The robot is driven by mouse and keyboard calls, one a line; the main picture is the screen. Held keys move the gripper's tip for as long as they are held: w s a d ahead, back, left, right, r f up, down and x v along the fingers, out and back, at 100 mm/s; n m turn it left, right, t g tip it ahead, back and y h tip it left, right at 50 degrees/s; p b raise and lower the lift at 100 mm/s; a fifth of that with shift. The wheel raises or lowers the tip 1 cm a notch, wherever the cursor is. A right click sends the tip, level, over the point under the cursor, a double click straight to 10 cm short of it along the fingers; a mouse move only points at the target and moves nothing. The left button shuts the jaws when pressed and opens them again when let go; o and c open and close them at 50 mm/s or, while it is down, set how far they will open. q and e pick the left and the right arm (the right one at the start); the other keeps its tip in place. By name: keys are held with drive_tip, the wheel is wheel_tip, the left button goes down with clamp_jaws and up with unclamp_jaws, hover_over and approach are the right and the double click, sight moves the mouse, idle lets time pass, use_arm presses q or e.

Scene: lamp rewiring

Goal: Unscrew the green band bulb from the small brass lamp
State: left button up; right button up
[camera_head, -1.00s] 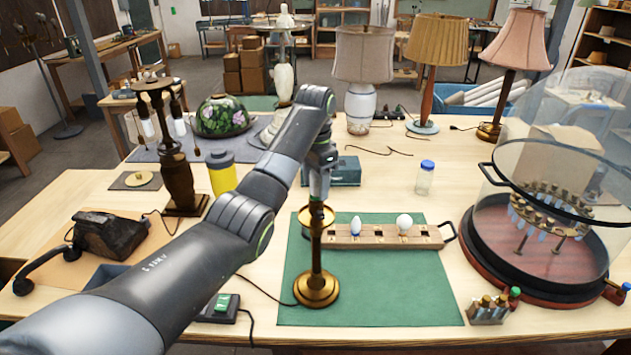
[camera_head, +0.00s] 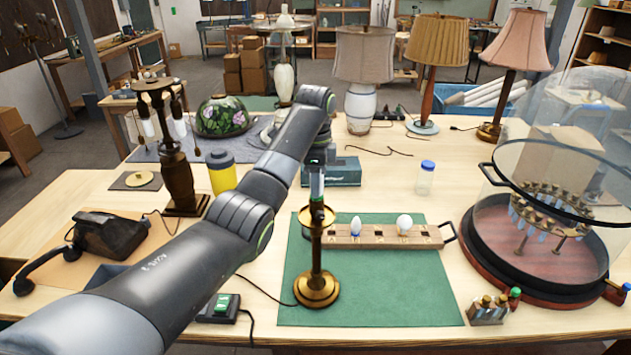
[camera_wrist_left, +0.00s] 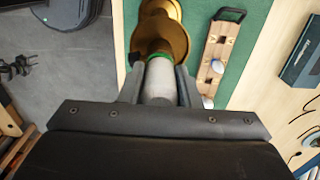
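The small brass lamp (camera_head: 316,260) stands upright on the green mat (camera_head: 380,300). It also shows at the top of the left wrist view (camera_wrist_left: 162,30). The green band bulb (camera_wrist_left: 159,82) is a pale grey-white cylinder with a green ring at its lamp end, at the lamp's top. My left gripper (camera_head: 317,187) is directly above the lamp, pointing down. In the left wrist view its fingers lie on both sides of the bulb and look closed on it. Whether the bulb's thread is still in the socket is hidden. My right gripper is not in view.
A wooden bulb rack (camera_head: 380,241) with two white bulbs lies just behind and right of the lamp. A glass dome (camera_head: 560,190) on a red base stands at the right. A yellow jar (camera_head: 221,172) and a black telephone (camera_head: 105,237) are at the left. The mat's front right is clear.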

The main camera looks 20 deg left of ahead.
use_arm(q)
drive_tip(key=c, duration=0.4)
drive_tip(key=n, duration=0.7)
drive_tip(key=shift+n, duration=0.5)
drive_tip(key=n, duration=0.3)
drive_tip(key=shift+s+d+n, duration=0.1)
drive_tip(key=shift+n, duration=0.3)
drive_tip(key=n, duration=0.4)
